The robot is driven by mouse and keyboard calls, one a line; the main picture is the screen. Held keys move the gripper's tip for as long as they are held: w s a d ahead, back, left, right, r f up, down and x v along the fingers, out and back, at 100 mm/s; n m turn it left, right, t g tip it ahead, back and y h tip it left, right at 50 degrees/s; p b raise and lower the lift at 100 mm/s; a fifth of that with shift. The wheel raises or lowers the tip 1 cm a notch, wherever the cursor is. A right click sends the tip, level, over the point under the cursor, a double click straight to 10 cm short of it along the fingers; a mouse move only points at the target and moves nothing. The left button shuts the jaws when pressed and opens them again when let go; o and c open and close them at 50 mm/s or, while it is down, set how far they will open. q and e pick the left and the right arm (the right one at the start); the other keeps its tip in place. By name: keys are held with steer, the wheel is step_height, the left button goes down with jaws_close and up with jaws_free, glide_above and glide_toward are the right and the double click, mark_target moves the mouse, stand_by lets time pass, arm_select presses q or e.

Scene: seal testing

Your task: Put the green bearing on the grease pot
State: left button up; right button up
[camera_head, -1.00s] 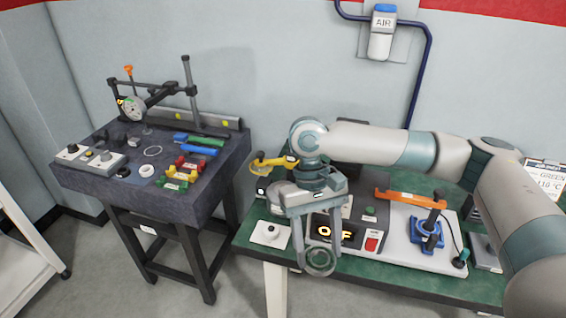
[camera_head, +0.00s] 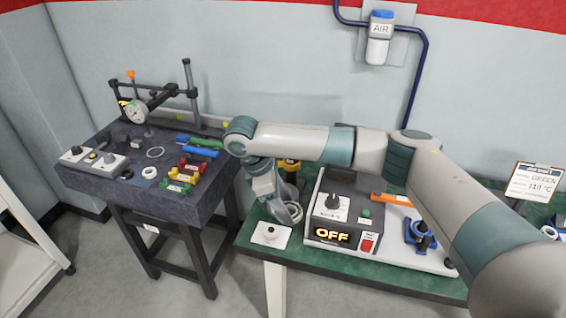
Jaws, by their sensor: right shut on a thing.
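My right gripper (camera_head: 285,205) points down over the left end of the green-topped bench. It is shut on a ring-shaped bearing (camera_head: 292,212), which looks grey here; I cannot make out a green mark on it. The gripper partly hides the ring. A white square plate with a small round dark-topped piece (camera_head: 270,233) lies just in front and left of the gripper. I cannot tell for certain which thing is the grease pot. My left gripper is not in view.
A clipboard (camera_head: 535,182) reads GREEN, 110 °C. A dark bench (camera_head: 105,187) with gauge and coloured pieces stands left, across a gap.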

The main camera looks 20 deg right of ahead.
steer(key=w+d+n+t+y+p, duration=0.3)
steer(key=w+d+n+t+p, duration=0.1)
steer(key=w+n, duration=1.1)
steer(key=shift+n+t+y+p, duration=0.3)
steer(key=shift+n+t+p, duration=0.5)
steer(key=shift+n, duration=1.1)
steer(key=shift+r, duration=0.1)
steer(key=shift+b, duration=0.3)
steer(key=shift+f+b, duration=2.05)
steer(key=shift+f, duration=0.05)
steer(key=shift+p, duration=0.4)
steer(key=shift+f, duration=0.15)
